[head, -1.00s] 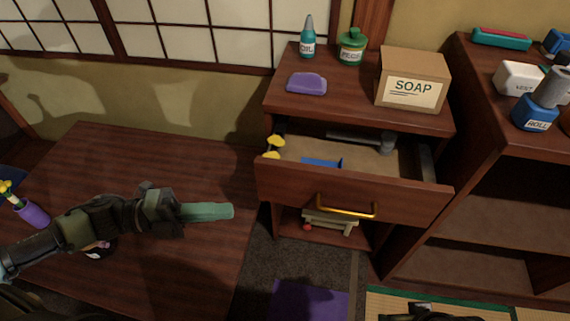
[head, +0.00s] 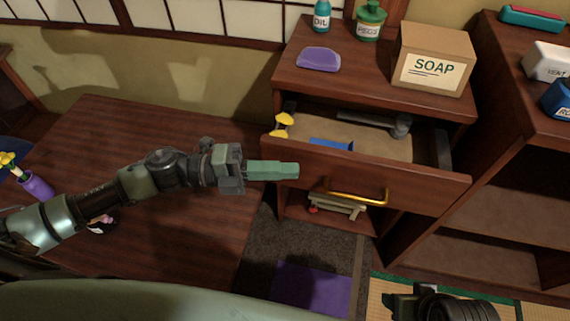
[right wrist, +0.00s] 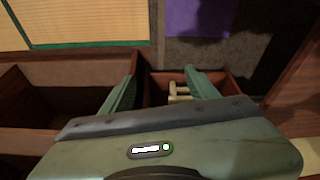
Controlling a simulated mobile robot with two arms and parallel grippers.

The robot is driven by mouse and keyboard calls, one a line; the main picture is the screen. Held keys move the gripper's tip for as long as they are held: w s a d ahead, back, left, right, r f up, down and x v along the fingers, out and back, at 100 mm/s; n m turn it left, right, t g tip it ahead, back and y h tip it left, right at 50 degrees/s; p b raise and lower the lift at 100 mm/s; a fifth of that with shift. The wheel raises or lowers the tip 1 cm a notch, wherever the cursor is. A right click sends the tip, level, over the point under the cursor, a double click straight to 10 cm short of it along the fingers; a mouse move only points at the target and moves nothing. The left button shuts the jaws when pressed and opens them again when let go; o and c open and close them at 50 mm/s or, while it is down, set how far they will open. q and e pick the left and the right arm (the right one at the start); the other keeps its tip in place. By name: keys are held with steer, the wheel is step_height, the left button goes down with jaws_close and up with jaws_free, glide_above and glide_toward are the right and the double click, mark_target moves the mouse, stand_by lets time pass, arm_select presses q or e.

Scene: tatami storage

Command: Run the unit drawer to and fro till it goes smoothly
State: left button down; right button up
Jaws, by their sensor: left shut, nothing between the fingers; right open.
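The unit drawer (head: 420,192) stands partly open in the wooden unit, its brass handle (head: 356,196) on the front. Inside are a hammer (head: 385,122), a blue item (head: 331,144) and a yellow item (head: 283,122) at the left edge. My left gripper (head: 296,170) is shut and empty, its green fingertips just in front of the drawer's left front, left of the handle; I cannot tell if they touch it. My right gripper (right wrist: 160,85) is open and empty in the right wrist view. In the head view only part of my right arm shows at the bottom.
On the unit top are a soap box (head: 434,60), a purple item (head: 318,59), an oil bottle (head: 322,17) and a green container (head: 370,22). A low table (head: 150,130) lies left, a shelf (head: 520,180) right. A purple mat (head: 312,287) lies on the floor.

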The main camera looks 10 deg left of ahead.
arm_select(q)
steer(key=shift+w, duration=0.6)
arm_select(e)
steer(key=shift+w+a, duration=0.1)
steer(key=shift+w, duration=0.1)
arm_select(q)
steer(key=w+b, duration=0.3)
steer(key=w, duration=1.1)
arm_select(e)
steer(key=w+a+r+t+y, duration=0.1)
steer(key=w+a+r+t, duration=0.1)
steer(key=w+r+t, duration=0.2)
steer(key=w+a+r+t+y, duration=0.1)
steer(key=w+r+t, duration=0.3)
steer(key=w, duration=0.5)
steer(key=shift+w+a+t, duration=0.3)
steer(key=shift+w+a, duration=0.1)
steer(key=shift+a, duration=0.45)
steer(key=shift+s+f, duration=0.1)
